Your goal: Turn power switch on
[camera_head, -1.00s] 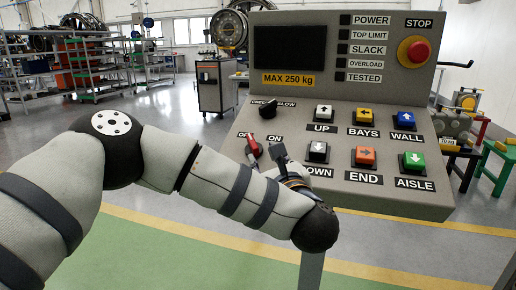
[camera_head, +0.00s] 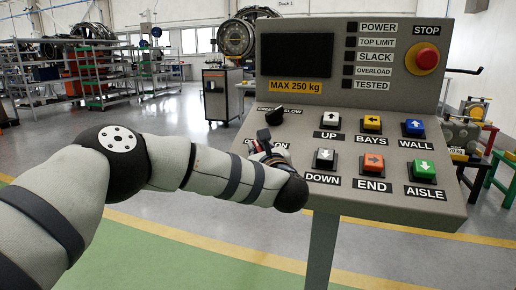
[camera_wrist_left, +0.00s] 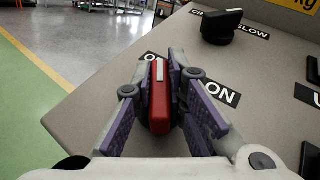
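The control panel (camera_head: 440,203) fills the right half of the head view. The red lever of the power switch (camera_wrist_left: 160,98) stands between the partly covered OFF label and the ON label (camera_wrist_left: 224,96) in the left wrist view. My left gripper (camera_wrist_left: 161,65) has its two fingers close against both sides of the lever and looks shut on it. In the head view the left gripper (camera_head: 263,146) covers most of the switch, and a bit of red shows above it. The POWER lamp (camera_head: 352,27) looks dark. My right gripper is not in view.
A black selector knob (camera_wrist_left: 221,26) sits just beyond the switch. Coloured push buttons, such as the white DOWN button (camera_head: 325,157), lie to the right. A red stop button (camera_head: 422,59) is at upper right. Open floor (camera_head: 190,262) lies left of the panel.

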